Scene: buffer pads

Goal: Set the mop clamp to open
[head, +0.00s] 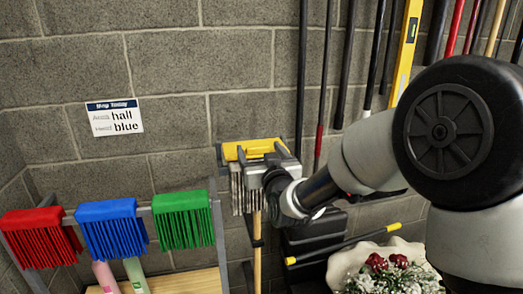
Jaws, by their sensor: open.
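The mop clamp (255,149) is a yellow bar on top of a mop head with pale grey strings (236,190), held up near the wall in the middle of the head view. A wooden handle (257,262) runs down below it. My gripper (262,174) is right at the clamp's right side, in front of it, and hides part of it. It is open; I cannot tell whether its fingers touch the clamp. The clamp's own setting cannot be made out.
Red (42,238), blue (111,228) and green (183,219) mop heads hang on a rack at left. A yellow-ended black handle (340,244) and a flower planter (390,270) are lower right. Several poles line the wall.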

